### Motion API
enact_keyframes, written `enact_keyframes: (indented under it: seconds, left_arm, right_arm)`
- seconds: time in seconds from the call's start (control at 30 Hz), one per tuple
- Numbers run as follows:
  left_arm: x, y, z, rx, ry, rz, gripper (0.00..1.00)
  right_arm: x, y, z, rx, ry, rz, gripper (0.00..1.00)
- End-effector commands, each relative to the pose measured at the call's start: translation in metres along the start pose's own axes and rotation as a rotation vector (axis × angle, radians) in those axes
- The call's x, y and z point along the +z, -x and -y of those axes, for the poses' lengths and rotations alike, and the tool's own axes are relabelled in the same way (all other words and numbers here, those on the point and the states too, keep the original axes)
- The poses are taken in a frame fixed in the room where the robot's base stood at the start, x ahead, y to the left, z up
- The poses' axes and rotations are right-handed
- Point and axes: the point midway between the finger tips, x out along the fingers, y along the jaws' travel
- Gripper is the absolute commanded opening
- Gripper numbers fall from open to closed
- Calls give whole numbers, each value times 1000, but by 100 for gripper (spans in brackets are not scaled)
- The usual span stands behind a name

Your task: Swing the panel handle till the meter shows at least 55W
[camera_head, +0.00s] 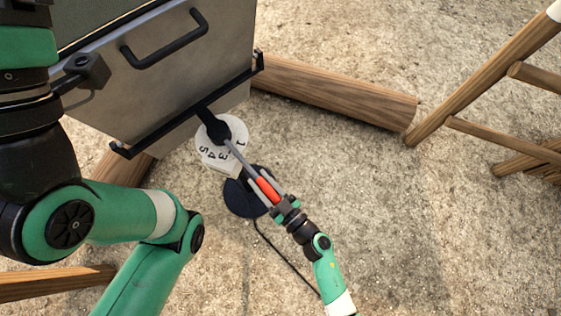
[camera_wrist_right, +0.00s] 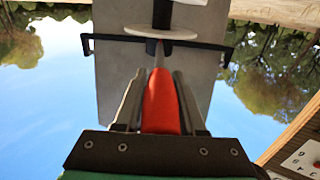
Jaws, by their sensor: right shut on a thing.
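The grey panel (camera_head: 170,70) stands tilted at the upper left, with a black bar handle (camera_head: 165,40) on its face. A lever with a red grip (camera_head: 268,189) runs from a black pivot below the panel, over a white numbered dial (camera_head: 222,138). My right gripper (camera_head: 265,188) is shut on the red grip; in the right wrist view its fingers lie on both sides of the red grip (camera_wrist_right: 160,100). My left gripper is out of view. A white card with characters (camera_wrist_right: 305,158) shows partly at the wrist view's lower right; I cannot make out a wattage reading.
A dark round base (camera_head: 248,196) lies under the lever, with a cable running down from it. A thick wooden log (camera_head: 335,92) lies right of the panel. A wooden frame (camera_head: 490,80) stands at the right. The sandy ground at lower right is clear.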

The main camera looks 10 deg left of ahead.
Motion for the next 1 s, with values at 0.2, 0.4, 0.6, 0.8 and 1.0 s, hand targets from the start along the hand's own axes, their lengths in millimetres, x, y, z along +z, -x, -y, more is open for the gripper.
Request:
enact_keyframes:
  seconds: [0.2,0.4,0.6,0.8,1.0]
  left_arm:
    - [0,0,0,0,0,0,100]
    - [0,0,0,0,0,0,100]
    - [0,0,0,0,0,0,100]
    - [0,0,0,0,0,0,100]
    - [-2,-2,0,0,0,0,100]
  right_arm:
    - [0,-4,10,12,-1,0,0]
    - [0,-4,10,13,0,0,0]
    - [0,-4,10,12,0,0,57]
    - [0,-4,10,12,0,-1,68]
    - [-1,-1,10,12,0,0,68]
